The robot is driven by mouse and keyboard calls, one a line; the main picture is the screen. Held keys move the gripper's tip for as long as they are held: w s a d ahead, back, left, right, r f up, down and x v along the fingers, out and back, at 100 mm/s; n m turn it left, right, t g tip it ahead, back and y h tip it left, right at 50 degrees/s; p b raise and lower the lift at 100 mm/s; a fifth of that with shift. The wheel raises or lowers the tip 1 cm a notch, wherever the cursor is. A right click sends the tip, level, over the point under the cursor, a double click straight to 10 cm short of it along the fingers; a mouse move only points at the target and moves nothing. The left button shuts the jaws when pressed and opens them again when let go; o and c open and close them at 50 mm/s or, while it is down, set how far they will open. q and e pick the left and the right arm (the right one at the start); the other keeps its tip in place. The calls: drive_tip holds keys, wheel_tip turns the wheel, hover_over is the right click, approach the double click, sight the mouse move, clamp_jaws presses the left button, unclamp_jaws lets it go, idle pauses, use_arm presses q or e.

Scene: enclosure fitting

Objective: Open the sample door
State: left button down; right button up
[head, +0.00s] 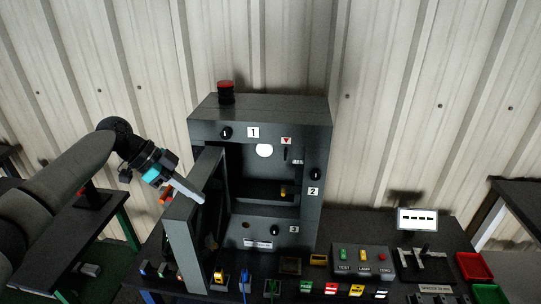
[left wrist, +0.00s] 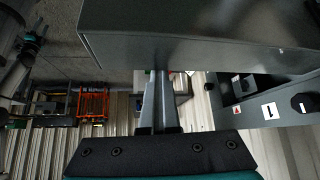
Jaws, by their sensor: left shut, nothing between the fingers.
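The grey enclosure (head: 262,108) stands on the dark table against the corrugated wall. Its sample door (head: 180,235) is swung out toward the front left, and the dark interior is exposed. My left gripper (head: 201,199) is shut and empty, with its fingertips at the door's upper edge; I cannot tell whether they touch it. In the left wrist view the shut fingers (left wrist: 158,95) reach toward the grey door panel (left wrist: 190,45), which hides their tips. The enclosure face marked 1 (left wrist: 268,108) shows at the right. My right gripper is not in view.
A red button (head: 226,92) tops the enclosure. In front and to the right are several coloured labels, a switch box (head: 361,260), a small display (head: 417,220) and red and green trays (head: 474,267). A side table (head: 80,228) stands at the left.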

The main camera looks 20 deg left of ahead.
sight(187, 199)
use_arm(q)
drive_tip(key=shift+s+a+f, duration=0.1)
drive_tip(key=shift+s+a, duration=0.15)
drive_tip(key=shift+a, duration=0.35)
drive_tip(key=shift+s+a+r, duration=0.1)
drive_tip(key=shift+s+a, duration=0.1)
drive_tip(key=shift+a, duration=0.4)
drive_tip(key=shift+s+a+f, duration=0.1)
drive_tip(key=shift+s+a, duration=0.15)
drive_tip(key=shift+a, duration=0.35)
